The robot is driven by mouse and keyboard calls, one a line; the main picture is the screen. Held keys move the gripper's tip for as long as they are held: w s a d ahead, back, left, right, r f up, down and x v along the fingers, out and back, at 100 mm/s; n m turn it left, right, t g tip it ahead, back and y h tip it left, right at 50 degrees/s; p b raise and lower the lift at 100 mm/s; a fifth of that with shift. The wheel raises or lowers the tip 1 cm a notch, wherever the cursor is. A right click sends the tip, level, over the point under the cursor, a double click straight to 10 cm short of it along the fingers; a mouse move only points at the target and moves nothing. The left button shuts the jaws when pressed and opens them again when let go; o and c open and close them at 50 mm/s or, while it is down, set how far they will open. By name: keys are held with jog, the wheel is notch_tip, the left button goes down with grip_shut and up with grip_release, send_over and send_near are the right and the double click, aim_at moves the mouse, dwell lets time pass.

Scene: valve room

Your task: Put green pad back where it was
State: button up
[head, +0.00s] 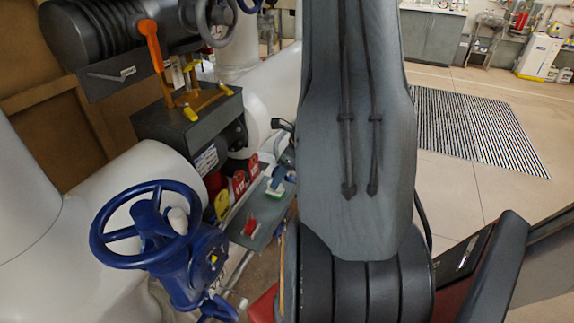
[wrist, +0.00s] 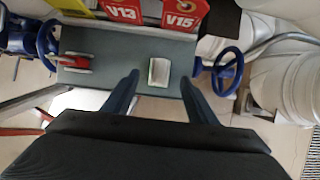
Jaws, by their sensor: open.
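A small block with a pale top (wrist: 159,72), which I take to be the green pad, lies on a grey shelf (wrist: 110,46) in the wrist view. In the head view a small green and white piece (head: 275,192) shows on the same grey shelf (head: 262,237), partly covered by something bluish above it. My gripper (wrist: 160,86) is open, with its two dark blue fingers apart. In the wrist view the block shows between and just beyond the fingertips, with no visible contact. My arm hides most of the gripper in the head view.
A red object (wrist: 75,63) sits at the shelf's left part. Red tags V13 (wrist: 122,12) and V15 (wrist: 181,14) stand along its back. Blue handwheels (wrist: 222,72) flank the shelf. A large blue handwheel (head: 145,224) and white pipes stand left in the head view.

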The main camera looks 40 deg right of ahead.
jog(key=a+v, duration=0.1)
jog(key=v, duration=0.5)
jog(key=shift+d, duration=0.45)
